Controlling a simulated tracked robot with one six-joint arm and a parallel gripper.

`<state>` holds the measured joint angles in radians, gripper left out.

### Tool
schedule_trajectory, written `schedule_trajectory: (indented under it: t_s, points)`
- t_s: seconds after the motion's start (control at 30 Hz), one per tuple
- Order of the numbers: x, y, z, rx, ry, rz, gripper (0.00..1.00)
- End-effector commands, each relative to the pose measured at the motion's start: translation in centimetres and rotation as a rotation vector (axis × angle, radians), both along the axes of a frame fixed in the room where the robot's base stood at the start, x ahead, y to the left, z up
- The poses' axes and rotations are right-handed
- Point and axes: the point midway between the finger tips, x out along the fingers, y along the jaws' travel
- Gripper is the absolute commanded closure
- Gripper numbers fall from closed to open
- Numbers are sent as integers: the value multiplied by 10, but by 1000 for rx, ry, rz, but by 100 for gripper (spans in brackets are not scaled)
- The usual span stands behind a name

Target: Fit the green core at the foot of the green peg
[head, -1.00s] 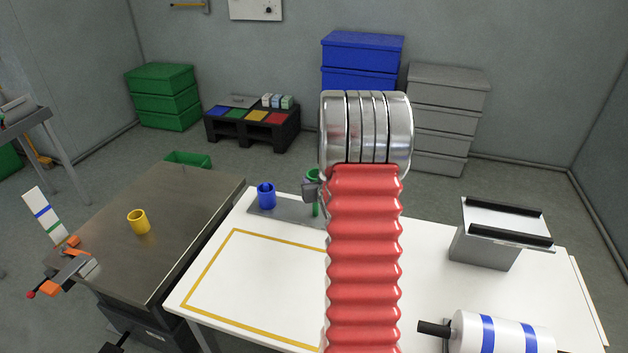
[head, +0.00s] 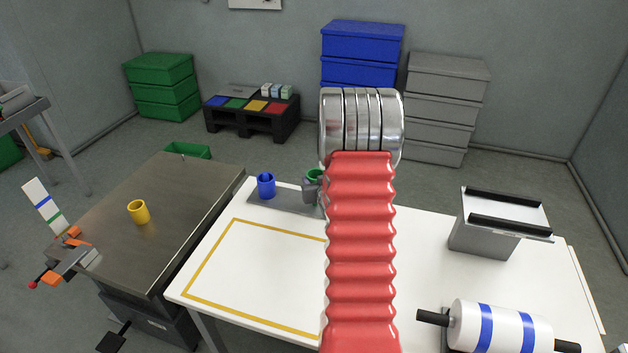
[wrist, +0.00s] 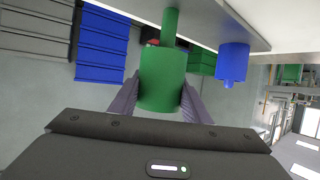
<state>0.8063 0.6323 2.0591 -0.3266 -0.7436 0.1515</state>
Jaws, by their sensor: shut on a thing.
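The green core (wrist: 162,78) is between the two fingers of my gripper (wrist: 158,100) in the wrist view, and the gripper is shut on it. The green peg (wrist: 170,22) shows between the core and the grey plate (wrist: 130,8), in line with the core; the core is clear of the plate. I cannot tell whether the peg's tip is inside the core. In the head view the core (head: 314,174) shows just left of my arm, with my gripper (head: 311,188) beside it; the arm hides part of it.
A blue core (head: 266,187) sits on the plate to the left, around a blue peg. A yellow core (head: 138,211) stands on the metal table (head: 185,195). A striped roll (head: 500,327) and a grey stand (head: 485,243) are at right. The yellow-outlined area is clear.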

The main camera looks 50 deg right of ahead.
Motion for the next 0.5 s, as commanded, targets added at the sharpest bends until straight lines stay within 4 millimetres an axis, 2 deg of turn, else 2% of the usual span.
schedule_trajectory:
  t_s: [0.5]
  points:
    - [0,0,-19,0,-1,1,79]
